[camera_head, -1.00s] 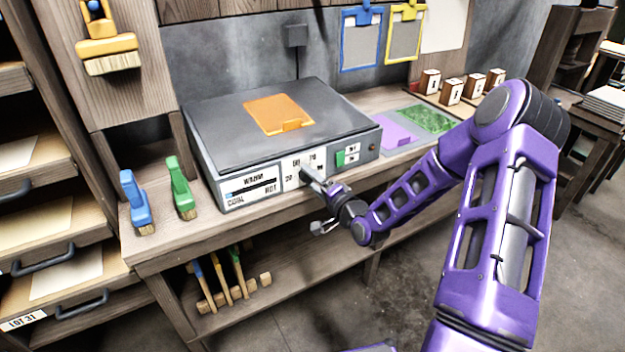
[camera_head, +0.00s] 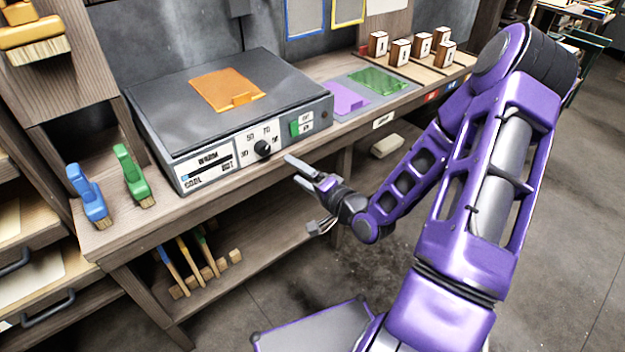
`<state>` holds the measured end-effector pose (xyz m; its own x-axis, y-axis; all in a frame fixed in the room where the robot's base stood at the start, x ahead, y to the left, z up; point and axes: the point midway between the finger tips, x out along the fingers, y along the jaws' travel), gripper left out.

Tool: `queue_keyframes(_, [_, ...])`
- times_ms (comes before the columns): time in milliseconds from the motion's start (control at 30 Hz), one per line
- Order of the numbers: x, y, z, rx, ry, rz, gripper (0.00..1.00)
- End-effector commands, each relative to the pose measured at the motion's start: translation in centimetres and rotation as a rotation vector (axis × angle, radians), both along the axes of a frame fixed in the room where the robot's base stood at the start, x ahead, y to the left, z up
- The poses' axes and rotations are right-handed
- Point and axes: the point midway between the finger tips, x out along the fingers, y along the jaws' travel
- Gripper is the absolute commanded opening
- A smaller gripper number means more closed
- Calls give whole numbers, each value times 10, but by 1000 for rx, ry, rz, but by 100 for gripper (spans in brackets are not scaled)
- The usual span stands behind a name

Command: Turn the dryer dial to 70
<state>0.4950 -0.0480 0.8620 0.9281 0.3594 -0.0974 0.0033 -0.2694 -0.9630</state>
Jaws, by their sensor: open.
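The dryer (camera_head: 228,112) is a grey box on the bench with a dark top. Its black dial (camera_head: 262,148) is on the front panel, among printed numbers such as 50, 70 and 30. The dial's pointer is too small to read for certain. A gauge (camera_head: 208,172) left of the dial reads WARM above, with COOL and HOT at its ends. A green switch (camera_head: 295,128) is right of the dial. My gripper (camera_head: 305,170) is open and empty, in front of the panel, to the right of and below the dial, apart from it.
Purple (camera_head: 346,98) and green (camera_head: 378,81) sheets lie to the right. The bench's front edge (camera_head: 200,208) runs below the panel.

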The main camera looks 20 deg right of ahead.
Motion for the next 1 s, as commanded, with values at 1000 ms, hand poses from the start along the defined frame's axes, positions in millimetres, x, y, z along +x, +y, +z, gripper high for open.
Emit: queue_keyframes(1000, [-44, -25, -3, -47, 31, -11, 80])
